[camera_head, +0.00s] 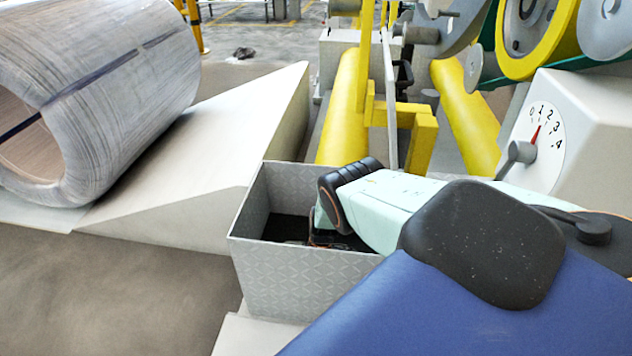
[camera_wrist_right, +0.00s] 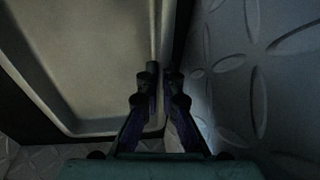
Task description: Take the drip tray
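The drip tray (camera_wrist_right: 85,60) fills the left of the right wrist view as a pale, shallow pan with rounded corners. My right gripper (camera_wrist_right: 162,72) has its fingers close together on either side of the tray's right rim, and they look shut on it. In the head view my right arm reaches down into a grey patterned metal box (camera_head: 300,288). The gripper's fingers and the tray are hidden there by the arm and the box wall. My left gripper is not in view.
The patterned box wall (camera_wrist_right: 260,75) stands close to the right of my right gripper. A large wrapped coil (camera_head: 110,75) lies left of a pale wedge (camera_head: 225,150). Yellow rollers (camera_head: 345,105) and a dial gauge (camera_head: 540,130) stand behind the box.

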